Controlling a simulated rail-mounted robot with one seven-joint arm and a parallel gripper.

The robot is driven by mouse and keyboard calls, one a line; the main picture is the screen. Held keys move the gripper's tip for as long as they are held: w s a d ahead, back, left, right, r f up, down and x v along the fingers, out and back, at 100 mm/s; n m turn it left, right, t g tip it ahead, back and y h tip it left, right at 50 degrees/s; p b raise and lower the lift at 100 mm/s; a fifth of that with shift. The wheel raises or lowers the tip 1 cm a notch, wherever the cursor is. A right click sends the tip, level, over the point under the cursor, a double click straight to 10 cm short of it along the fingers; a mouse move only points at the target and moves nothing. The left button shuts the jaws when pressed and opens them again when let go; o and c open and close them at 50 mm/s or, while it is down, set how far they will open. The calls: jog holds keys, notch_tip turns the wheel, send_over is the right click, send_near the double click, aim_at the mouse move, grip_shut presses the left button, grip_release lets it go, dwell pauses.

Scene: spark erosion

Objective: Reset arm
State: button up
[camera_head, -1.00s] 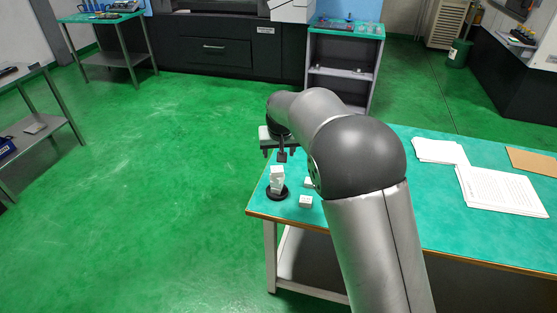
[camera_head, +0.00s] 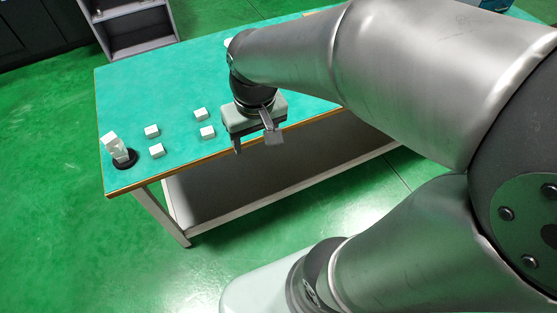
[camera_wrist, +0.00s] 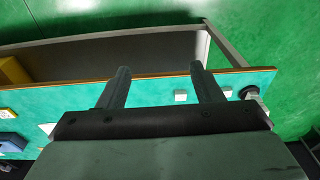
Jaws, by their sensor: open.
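My gripper (camera_head: 255,144) hangs open and empty at the table's front edge, to the right of the blocks. In the wrist view its two fingers (camera_wrist: 160,68) are wide apart with nothing between them. A stack of white blocks (camera_head: 116,147) stands on a round black base (camera_head: 125,161) at the table's left end; its upper block looks turned or tilted. Loose white blocks lie between the stack and my gripper: one block (camera_head: 152,131), a second (camera_head: 157,150), a third (camera_head: 200,114) and another (camera_head: 207,132).
The green-topped table (camera_head: 180,90) has a wooden edge and a lower shelf (camera_head: 240,190). A grey shelf unit (camera_head: 135,28) stands behind it. In the wrist view a yellow object (camera_wrist: 12,70) and a blue object (camera_wrist: 12,142) are at the left. The green floor (camera_head: 60,240) at left is clear.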

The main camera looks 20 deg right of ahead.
jog(key=s+d+f, duration=0.2)
jog(key=s+d, duration=0.1)
jog(key=s, duration=0.4)
jog(key=shift+s+f+m+g, duration=0.15)
jog(key=shift+s+m+g, duration=0.25)
dwell(0.5)
